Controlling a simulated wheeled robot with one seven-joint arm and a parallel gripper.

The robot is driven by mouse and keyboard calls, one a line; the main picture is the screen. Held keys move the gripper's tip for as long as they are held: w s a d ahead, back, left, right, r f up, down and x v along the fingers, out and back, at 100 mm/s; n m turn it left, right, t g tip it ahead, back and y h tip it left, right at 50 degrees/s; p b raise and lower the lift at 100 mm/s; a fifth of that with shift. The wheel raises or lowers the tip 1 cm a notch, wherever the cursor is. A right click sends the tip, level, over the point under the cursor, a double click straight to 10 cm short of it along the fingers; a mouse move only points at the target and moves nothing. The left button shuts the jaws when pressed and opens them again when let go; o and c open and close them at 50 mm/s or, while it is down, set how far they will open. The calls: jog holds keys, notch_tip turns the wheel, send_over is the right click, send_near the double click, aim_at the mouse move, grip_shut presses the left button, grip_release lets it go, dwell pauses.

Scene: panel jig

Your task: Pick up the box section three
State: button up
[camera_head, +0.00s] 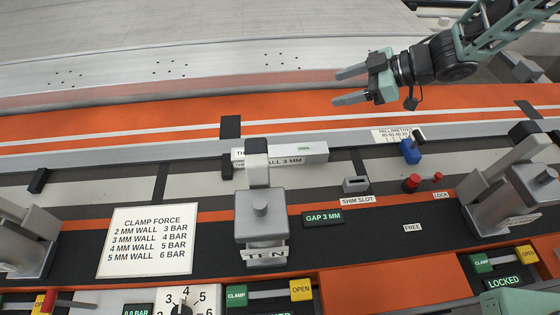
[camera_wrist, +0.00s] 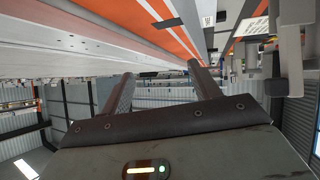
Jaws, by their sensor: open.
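The box section (camera_head: 305,152) is a short pale grey bar lying along the jig behind the middle clamp. Its front label shows "TH" and "WALL 3 MM"; the clamp post hides the label's middle. My gripper (camera_head: 345,87) is in the upper right of the head view, above the orange strip, behind and to the right of the bar. Its two fingers point left, are spread apart and have nothing between them. The wrist view also shows the open, empty gripper (camera_wrist: 160,69); I cannot make out the box section there.
The middle clamp (camera_head: 261,211), marked "TEN", stands directly in front of the bar. A blue block (camera_head: 410,151) and red knobs (camera_head: 411,183) lie to its right. Another clamp (camera_head: 515,195) stands at right. The orange strip (camera_head: 180,118) behind the bar is mostly clear.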

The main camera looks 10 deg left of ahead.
jog(key=s+d+f+n+g, duration=0.2)
jog(key=s+d+f+g, duration=0.1)
jog(key=f+g, duration=0.15)
jog(key=p, duration=0.1)
send_near(283, 150)
jog(key=x, duration=0.3)
jog(key=shift+r, duration=0.2)
jog(key=shift+f+p+x, duration=0.2)
jog(key=shift+p+x, duration=0.6)
jog(key=shift+x, duration=2.05)
jog(key=c, duration=1.2)
